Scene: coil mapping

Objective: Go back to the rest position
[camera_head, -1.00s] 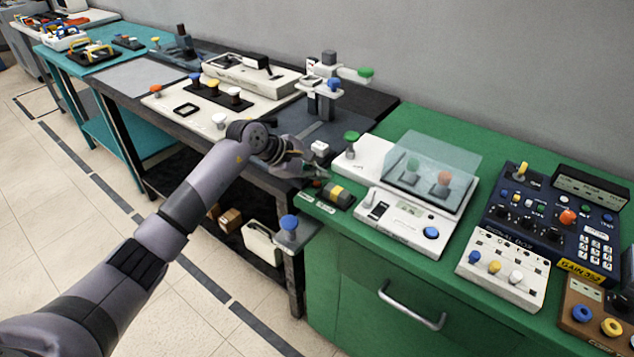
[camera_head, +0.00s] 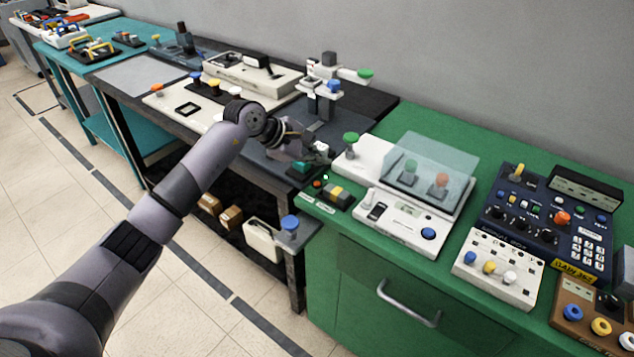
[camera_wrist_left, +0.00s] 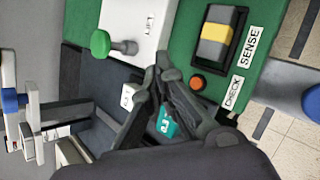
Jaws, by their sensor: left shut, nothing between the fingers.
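My left gripper (camera_head: 322,166) is at the seam between the dark bench and the green bench, above their front part. In the left wrist view my left gripper (camera_wrist_left: 166,66) has its fingertips together, with nothing held between them. A teal block marked with letters (camera_wrist_left: 165,122) shows behind the fingers, and it also shows below the gripper in the head view (camera_head: 300,168). My right gripper is not in view.
A white device with a clear cover (camera_head: 430,165) stands on the green bench (camera_head: 345,245). A post with coloured knobs (camera_head: 325,90) rises behind the gripper. A blue-topped pedestal (camera_head: 290,225) stands low in front. The floor (camera_head: 60,210) at left is clear.

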